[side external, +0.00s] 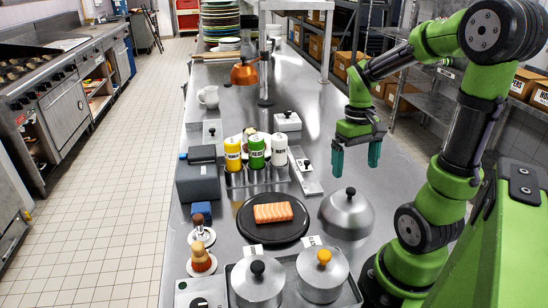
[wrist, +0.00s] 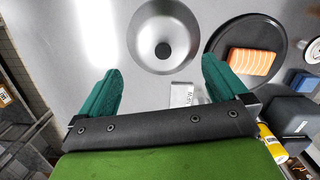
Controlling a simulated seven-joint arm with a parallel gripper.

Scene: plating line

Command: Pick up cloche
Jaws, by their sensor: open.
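The cloche (side external: 346,214) is a silver dome with a black knob, standing on the steel counter right of the black plate. It also shows from above in the wrist view (wrist: 163,36), with its dark knob at the centre. My gripper (side external: 356,163) is open and empty, with two teal fingers pointing down. It hangs above the counter, a little behind and above the cloche. In the wrist view the fingers of my gripper (wrist: 162,85) are wide apart, and the cloche lies ahead of them, roughly centred between them.
A black plate (side external: 244,224) with a salmon piece (side external: 273,212) lies left of the cloche. Two lidded pots (side external: 322,275) stand in front. Several sauce bottles (side external: 257,152) stand in a rack behind the plate. The counter behind the cloche is mostly clear.

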